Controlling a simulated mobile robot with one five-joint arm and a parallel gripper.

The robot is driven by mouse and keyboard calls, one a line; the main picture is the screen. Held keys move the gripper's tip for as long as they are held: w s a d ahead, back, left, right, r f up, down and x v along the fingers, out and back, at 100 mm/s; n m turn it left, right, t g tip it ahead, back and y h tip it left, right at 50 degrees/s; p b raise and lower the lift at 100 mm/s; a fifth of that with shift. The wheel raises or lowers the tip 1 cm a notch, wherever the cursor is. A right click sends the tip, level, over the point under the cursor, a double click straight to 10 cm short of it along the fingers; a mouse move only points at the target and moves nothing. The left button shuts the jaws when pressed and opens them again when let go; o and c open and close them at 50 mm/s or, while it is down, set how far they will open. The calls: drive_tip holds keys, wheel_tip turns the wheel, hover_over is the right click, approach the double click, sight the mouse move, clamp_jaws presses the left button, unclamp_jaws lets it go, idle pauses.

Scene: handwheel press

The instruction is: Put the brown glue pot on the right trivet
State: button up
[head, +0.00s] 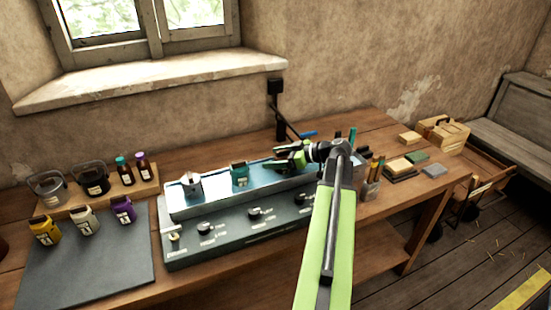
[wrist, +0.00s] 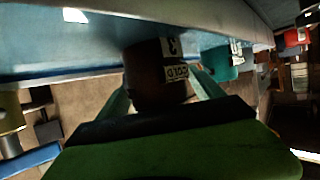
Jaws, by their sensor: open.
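A brown glue pot (wrist: 150,75) with a white label stands between the fingers of my gripper in the wrist view. My gripper (head: 283,159) is open, its fingers on either side of the pot, at the right end of the blue-topped bench unit (head: 214,193). Whether the fingers touch the pot I cannot tell. In the head view my gripper hides most of the pot. The pot appears to be at the unit's right station, but the right trivet under it is hidden.
A teal pot (head: 239,174) and a grey metal pot (head: 191,184) stand further left on the unit. Several bottles and jars stand at the left, by a dark mat (head: 90,275). Tool holders (head: 371,188) and small blocks (head: 398,165) lie right of my arm.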

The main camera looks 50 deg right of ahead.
drive_tip(key=shift+r, duration=0.3)
drive_tip(key=p+v, duration=0.4)
drive_tip(key=v, duration=0.8)
drive_tip(key=shift+p, duration=0.4)
